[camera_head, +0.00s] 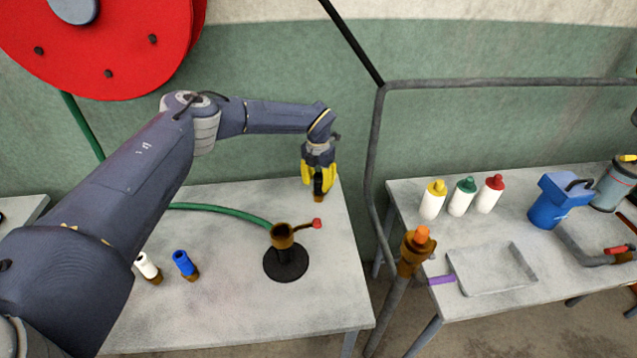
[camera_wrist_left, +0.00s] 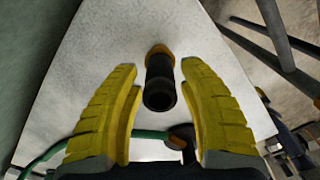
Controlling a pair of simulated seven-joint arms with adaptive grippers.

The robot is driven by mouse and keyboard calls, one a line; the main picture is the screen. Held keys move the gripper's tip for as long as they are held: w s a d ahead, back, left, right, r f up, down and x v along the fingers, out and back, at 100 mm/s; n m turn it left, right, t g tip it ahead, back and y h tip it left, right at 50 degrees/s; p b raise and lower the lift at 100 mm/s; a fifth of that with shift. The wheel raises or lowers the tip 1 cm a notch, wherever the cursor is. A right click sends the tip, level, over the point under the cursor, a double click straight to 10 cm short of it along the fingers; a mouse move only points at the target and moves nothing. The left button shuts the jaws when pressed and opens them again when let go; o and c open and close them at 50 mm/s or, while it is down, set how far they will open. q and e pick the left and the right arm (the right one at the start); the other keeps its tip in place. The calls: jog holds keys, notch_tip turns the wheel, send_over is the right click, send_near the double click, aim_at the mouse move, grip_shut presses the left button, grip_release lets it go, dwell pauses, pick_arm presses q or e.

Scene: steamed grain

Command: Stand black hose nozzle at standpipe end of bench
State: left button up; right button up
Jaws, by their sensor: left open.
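The black nozzle (camera_head: 318,186) is at the back right corner area of the left bench (camera_head: 225,322), with its brass end down toward the bench top. My left gripper (camera_head: 319,180) is over that corner, pointing down and open. In the left wrist view, the black nozzle (camera_wrist_left: 160,85) shows between the two yellow fingers (camera_wrist_left: 158,78), with a gap on each side. I cannot tell whether its brass end touches the bench. A brass standpipe-like fitting (camera_head: 283,238) with a red-tipped lever rises from a black round base on the bench. My right gripper is not in view.
A white nozzle (camera_head: 147,266) and a blue nozzle (camera_head: 184,263) stand at the bench's left. A green hose (camera_head: 218,209) runs to the brass fitting. A grey pipe with an orange-topped valve (camera_head: 415,250) rises in the gap before the right bench (camera_head: 400,190).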

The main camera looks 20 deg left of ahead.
pick_arm(q)
notch_tip(320, 180, up, 12)
jog(key=shift+s+f, duration=0.1)
dwell(0.5)
